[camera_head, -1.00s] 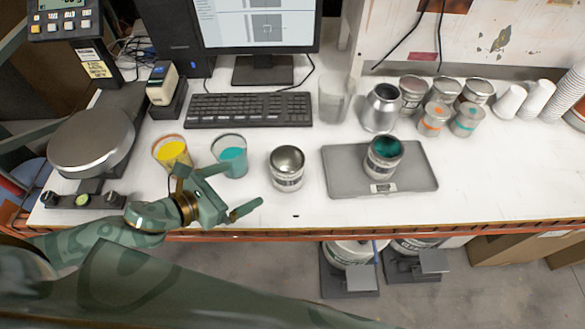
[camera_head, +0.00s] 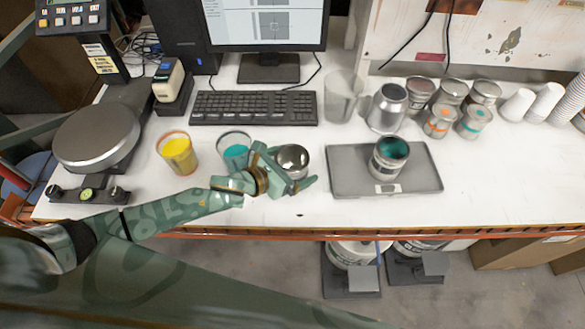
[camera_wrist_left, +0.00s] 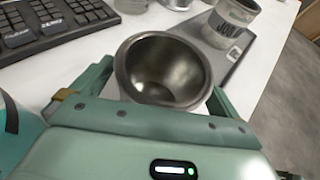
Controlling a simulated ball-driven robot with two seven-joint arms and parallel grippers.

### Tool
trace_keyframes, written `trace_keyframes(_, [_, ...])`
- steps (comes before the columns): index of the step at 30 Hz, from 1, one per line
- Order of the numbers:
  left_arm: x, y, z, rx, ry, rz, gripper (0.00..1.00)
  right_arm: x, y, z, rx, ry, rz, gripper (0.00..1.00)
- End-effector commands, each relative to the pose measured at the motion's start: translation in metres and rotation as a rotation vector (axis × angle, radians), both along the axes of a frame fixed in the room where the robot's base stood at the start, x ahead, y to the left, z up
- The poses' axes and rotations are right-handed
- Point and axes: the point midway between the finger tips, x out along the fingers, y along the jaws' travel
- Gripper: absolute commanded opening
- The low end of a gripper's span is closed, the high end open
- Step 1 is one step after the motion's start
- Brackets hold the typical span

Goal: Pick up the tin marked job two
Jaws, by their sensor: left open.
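An open, empty silver tin (camera_head: 293,160) stands on the white bench, and its shiny inside shows in the left wrist view (camera_wrist_left: 163,70). My left gripper (camera_head: 288,167) is open, with one finger on each side of this tin; contact cannot be told. The tin's label is hidden. A second tin (camera_head: 389,157) with dark green inside stands on a grey scale (camera_head: 425,178). Its label shows "JOB" in the left wrist view (camera_wrist_left: 229,24), but I cannot read a number. My right gripper is not in view.
A yellow cup (camera_head: 178,155) and a teal cup (camera_head: 234,150) stand to the left, the teal one close to my gripper. A keyboard (camera_head: 253,107) lies behind. Several small tins, a silver can (camera_head: 386,108) and a clear beaker (camera_head: 342,97) stand at the back right.

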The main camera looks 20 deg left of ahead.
Motion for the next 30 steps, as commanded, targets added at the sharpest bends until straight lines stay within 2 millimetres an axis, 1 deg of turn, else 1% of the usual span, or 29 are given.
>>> trace_keyframes(7, [0.002,-0.001,-0.001,0.001,0.001,0.0,1.0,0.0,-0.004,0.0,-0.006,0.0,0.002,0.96])
trace_keyframes(8, [0.002,-0.001,-0.001,0.0,0.0,0.0,0.92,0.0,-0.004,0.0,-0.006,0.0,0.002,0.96])
trace_keyframes(9, [0.002,-0.001,-0.001,0.0,0.0,0.0,0.81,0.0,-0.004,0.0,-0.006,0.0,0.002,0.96])
trace_keyframes(12, [0.002,-0.001,-0.001,0.0,0.0,0.0,0.54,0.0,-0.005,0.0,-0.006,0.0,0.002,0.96])
trace_keyframes(20, [0.002,-0.001,-0.001,0.0,0.0,0.0,0.54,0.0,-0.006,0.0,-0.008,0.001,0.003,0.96])
trace_keyframes(23, [0.002,-0.001,0.003,0.001,0.0,0.0,0.54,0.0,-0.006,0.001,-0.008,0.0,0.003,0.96])
trace_keyframes(26, [0.002,0.0,0.012,0.002,-0.003,0.0,0.54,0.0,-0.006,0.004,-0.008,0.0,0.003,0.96])
trace_keyframes(29, [0.003,0.0,0.033,0.003,-0.006,-0.002,0.54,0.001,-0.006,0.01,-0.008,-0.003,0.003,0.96])
trace_keyframes(30, [-0.004,-0.004,0.042,0.0,-0.002,-0.004,0.54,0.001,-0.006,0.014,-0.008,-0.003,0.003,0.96])
